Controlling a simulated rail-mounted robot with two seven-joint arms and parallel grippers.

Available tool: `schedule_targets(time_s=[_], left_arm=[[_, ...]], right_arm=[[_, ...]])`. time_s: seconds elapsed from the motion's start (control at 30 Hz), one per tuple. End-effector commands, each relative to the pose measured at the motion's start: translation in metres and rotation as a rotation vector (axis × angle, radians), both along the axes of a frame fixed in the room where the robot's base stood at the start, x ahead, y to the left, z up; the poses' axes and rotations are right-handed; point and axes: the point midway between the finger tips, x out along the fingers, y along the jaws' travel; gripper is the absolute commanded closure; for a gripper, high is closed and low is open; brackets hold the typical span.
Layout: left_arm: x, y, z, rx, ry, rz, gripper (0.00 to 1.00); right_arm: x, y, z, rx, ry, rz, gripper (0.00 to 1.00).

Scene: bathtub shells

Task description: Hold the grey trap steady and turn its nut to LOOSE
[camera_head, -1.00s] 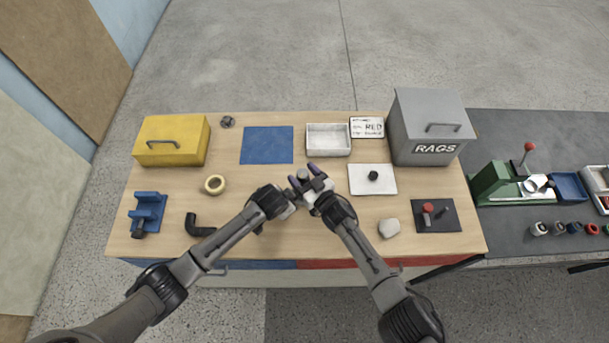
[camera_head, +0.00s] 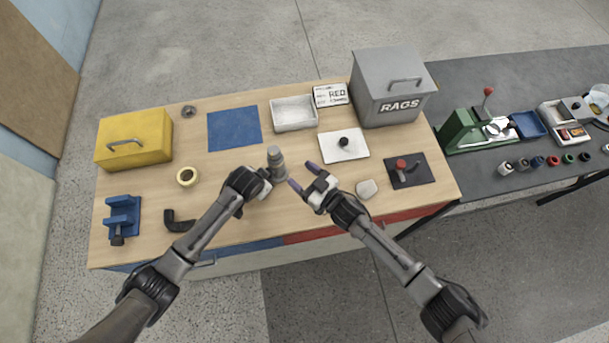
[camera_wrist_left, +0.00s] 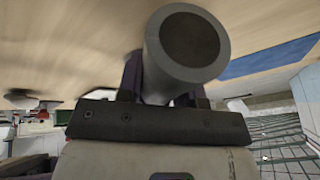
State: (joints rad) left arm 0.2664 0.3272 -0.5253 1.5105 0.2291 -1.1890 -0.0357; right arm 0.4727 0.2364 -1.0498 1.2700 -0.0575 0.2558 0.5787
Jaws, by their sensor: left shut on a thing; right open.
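The grey trap (camera_head: 276,160) stands upright near the middle of the wooden bench, a stepped cylinder with a narrower top. My left gripper (camera_head: 268,178) is shut on its lower part from the left. Any LOOSE mark on the nut is too small to make out.
A white plate with a black knob (camera_head: 335,152), a white tray (camera_head: 293,114) and a grey RAGS box (camera_head: 392,90) stand behind and right.

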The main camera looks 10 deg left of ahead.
Motion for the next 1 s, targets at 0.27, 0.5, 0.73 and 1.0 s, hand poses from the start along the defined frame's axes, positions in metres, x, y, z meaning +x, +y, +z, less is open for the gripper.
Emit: schedule_targets(time_s=[0.27,0.5,0.73,1.0], left_arm=[[0.0,0.0,0.0,0.0,0.0,0.0,0.99],[0.0,0.0,0.0,0.0,0.0,0.0,0.99],[0.0,0.0,0.0,0.0,0.001,0.0,0.99],[0.0,0.0,0.0,0.0,0.0,0.0,0.99]], right_arm=[[-0.004,-0.006,0.0,0.0,0.001,0.0,0.35],[-0.002,-0.006,0.002,0.0,-0.004,0.0,0.35],[0.035,0.002,0.054,-0.006,-0.108,0.016,0.35],[0.078,-0.012,0.029,-0.178,-0.214,0.138,0.35]])
